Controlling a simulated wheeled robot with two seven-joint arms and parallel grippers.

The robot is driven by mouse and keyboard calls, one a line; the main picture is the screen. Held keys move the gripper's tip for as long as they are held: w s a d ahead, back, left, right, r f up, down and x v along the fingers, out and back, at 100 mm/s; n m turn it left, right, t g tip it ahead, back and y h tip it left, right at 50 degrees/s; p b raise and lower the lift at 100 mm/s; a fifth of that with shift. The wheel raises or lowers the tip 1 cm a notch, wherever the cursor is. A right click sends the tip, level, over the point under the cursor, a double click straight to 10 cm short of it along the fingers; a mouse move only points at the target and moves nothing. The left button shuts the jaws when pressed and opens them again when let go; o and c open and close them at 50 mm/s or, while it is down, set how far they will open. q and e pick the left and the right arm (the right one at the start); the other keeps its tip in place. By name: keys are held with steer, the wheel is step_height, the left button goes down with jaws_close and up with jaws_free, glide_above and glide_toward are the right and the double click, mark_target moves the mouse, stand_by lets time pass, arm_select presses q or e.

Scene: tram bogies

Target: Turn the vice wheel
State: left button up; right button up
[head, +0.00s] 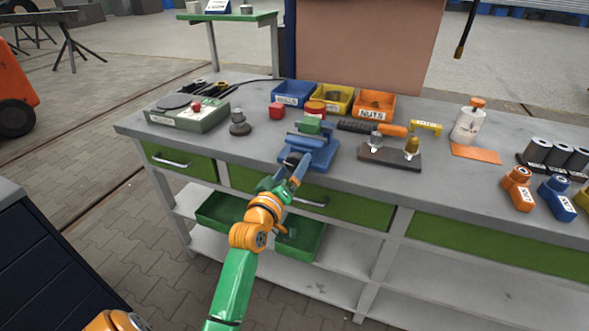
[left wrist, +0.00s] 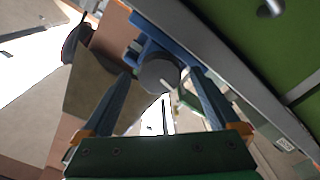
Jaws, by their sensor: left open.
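The blue vice (head: 318,146) stands at the front edge of the grey workbench (head: 240,152), with a green piece (head: 311,124) at its top. Its dark round wheel (head: 292,160) faces the front and is partly hidden by my left gripper (head: 294,170). In the left wrist view the wheel is a grey disc (left wrist: 158,76) with a light handle (left wrist: 176,98). My left gripper (left wrist: 160,84) is open, its fingers on either side of the disc. I cannot tell whether they touch it. My right gripper is not in view.
Blue, yellow and orange bins (head: 374,105) stand behind the vice. Green drawers (head: 350,208) with handles lie below the bench edge.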

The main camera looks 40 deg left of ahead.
arm_select(q)
steer(key=shift+x, duration=0.95)
steer(key=c, duration=1.4)
steer(key=shift+m, duration=0.3)
steer(key=shift+m+p, duration=0.75)
steer(key=shift+m, duration=0.15)
steer(key=m+p, duration=0.1)
steer(key=m, duration=0.2)
steer(key=shift+d+r+m+p, duration=0.1)
steer(key=shift+m+p, duration=0.2)
steer(key=shift+p, duration=0.05)
steer(key=m+p, duration=0.1)
steer(key=m, duration=0.2)
steer(key=shift+m+p, duration=0.35)
steer(key=shift+m, duration=0.95)
